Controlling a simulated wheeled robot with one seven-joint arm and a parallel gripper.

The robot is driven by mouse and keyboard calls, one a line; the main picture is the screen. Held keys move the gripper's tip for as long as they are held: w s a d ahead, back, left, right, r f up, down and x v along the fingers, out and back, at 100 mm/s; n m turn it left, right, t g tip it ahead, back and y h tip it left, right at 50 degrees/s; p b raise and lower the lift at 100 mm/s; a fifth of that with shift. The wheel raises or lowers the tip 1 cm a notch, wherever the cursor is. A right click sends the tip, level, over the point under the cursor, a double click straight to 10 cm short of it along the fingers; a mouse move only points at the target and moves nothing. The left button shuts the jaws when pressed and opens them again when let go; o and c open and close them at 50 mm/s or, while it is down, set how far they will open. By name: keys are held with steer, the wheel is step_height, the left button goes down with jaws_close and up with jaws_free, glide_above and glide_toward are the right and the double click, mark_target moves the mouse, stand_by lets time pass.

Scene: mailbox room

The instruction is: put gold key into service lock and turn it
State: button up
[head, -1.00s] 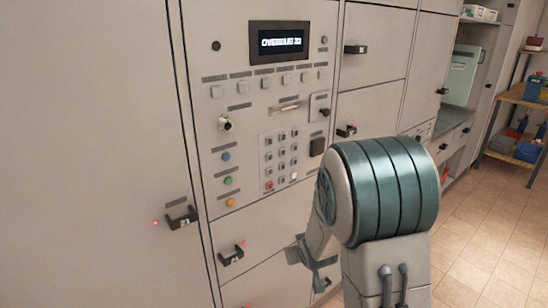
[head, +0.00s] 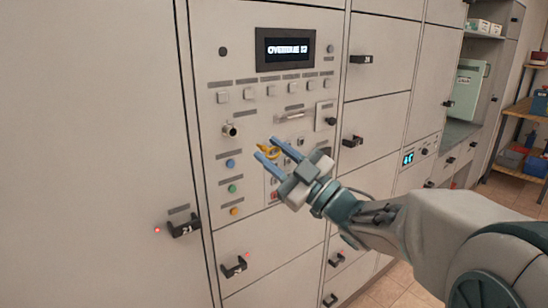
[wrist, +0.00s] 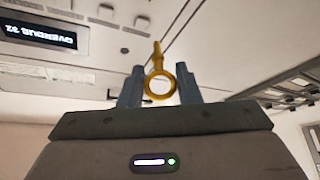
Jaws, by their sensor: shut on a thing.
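My gripper (head: 268,151) is in front of the mailbox control panel, shut on the gold key (head: 267,151). In the wrist view the key's ring-shaped bow (wrist: 160,88) sits between the two fingers, and its shaft points away from my gripper. My gripper hides part of the keypad.
A display (head: 285,49) reading "OVERDUE" with a number tops the panel, above a row of square buttons. Black locker handles (head: 184,226) stick out around the panel. A shelf with boxes (head: 515,150) stands far right.

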steer(key=w+a+p, duration=0.2)
steer(key=w+a, duration=0.3)
steer(key=w, duration=0.3)
steer(key=shift+a, duration=0.25)
stand_by(0.4)
steer(key=shift+f+b, duration=0.1)
steer(key=shift+b, duration=1.1)
stand_by(1.8)
steer(key=shift+w+a+b, duration=0.4)
steer(key=shift+w+a, duration=0.25)
steer(key=shift+w, duration=0.35)
stand_by(0.8)
steer(key=shift+b, duration=0.4)
stand_by(0.7)
